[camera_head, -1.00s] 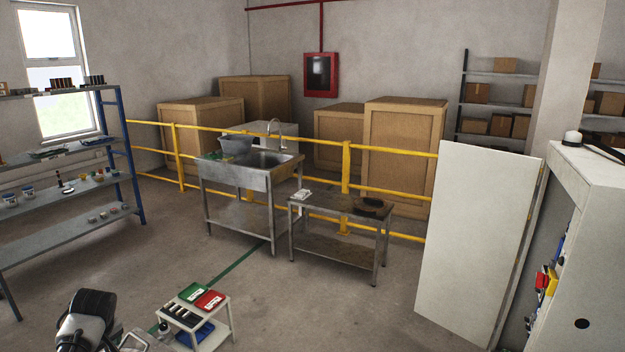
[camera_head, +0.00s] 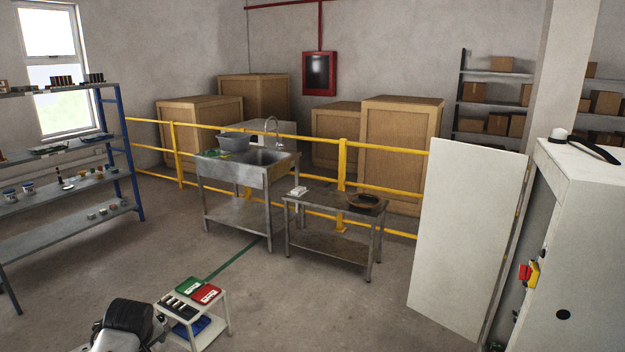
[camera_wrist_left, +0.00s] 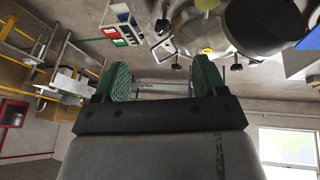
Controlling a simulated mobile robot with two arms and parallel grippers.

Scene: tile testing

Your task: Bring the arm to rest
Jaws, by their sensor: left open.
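My left gripper (camera_wrist_left: 162,78) is open and empty in the left wrist view, its two green-padded fingers spread wide apart. That view is upside down, with floor along the top. Part of my left arm (camera_head: 128,322) shows at the bottom left of the head view, but its gripper cannot be made out there. A small white cart (camera_head: 226,320) with a green bin (camera_head: 190,285) and a red bin (camera_head: 206,293) stands just right of the arm. The cart also shows in the left wrist view (camera_wrist_left: 122,8). My right gripper is not in view.
A blue-framed shelf (camera_head: 128,165) stands left. A steel sink (camera_head: 232,174) and a low metal table (camera_head: 322,198) stand before a yellow railing (camera_head: 395,191). A white cabinet (camera_head: 590,230) with an open door (camera_head: 465,230) is right. The middle floor is clear.

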